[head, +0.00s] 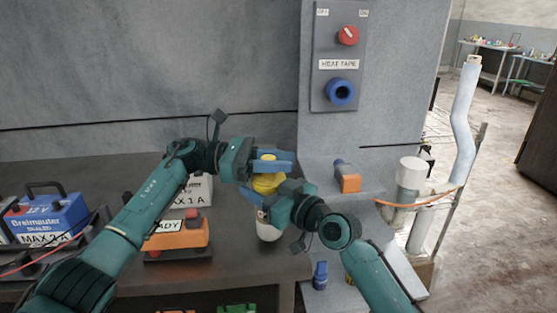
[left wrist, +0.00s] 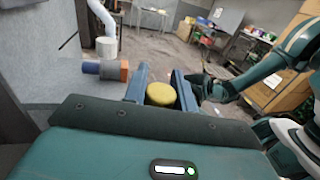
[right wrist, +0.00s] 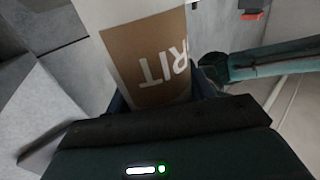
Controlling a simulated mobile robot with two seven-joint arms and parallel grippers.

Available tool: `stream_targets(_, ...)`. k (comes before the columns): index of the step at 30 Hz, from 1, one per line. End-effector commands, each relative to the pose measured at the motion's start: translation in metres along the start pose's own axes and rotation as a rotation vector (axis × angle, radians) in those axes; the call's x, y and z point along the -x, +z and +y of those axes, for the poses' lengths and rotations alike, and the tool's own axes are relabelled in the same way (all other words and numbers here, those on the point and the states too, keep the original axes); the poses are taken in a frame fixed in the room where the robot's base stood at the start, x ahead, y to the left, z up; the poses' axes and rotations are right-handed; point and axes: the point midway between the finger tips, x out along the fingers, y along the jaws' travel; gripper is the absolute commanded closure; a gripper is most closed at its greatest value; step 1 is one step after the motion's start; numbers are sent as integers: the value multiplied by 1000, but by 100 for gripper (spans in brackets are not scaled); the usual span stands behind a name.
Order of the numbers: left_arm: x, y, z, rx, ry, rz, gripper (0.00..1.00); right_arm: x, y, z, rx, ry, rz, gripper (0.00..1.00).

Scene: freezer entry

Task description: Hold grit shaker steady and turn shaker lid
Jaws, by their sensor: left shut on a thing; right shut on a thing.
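The grit shaker (head: 268,231) stands near the front edge of the dark bench, with a white body. Its yellow lid (head: 268,182) is on top. My left gripper (head: 278,163) reaches in from the left and is shut on the lid; the left wrist view shows the lid (left wrist: 160,95) between its two fingers. My right gripper (head: 256,200) is lower, shut on the shaker body just below the lid. The right wrist view shows the body (right wrist: 150,60) close up between the fingers, with a brown label reading "RIT", its first letter cut off.
An orange device (head: 178,238) labelled "READY" and a blue battery (head: 45,220) sit on the bench to the left. A grey panel (head: 338,85) with a red knob and a blue socket is on the wall behind. An orange-and-blue plug (head: 348,182) lies right of the shaker.

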Motion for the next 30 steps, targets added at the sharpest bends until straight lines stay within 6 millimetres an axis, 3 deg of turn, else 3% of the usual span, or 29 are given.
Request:
stream_targets(17,2,-1,0,2,-26,1,96,0,-5,-2,3,-3,11,86)
stream_targets(18,2,-1,0,2,-26,1,71,0,-5,-2,3,-3,11,86)
stream_targets(25,1,0,0,1,-28,0,52,0,-4,-1,2,-2,9,86)
stream_targets(30,1,0,0,1,-29,-1,52,0,-4,-1,1,-1,7,86)
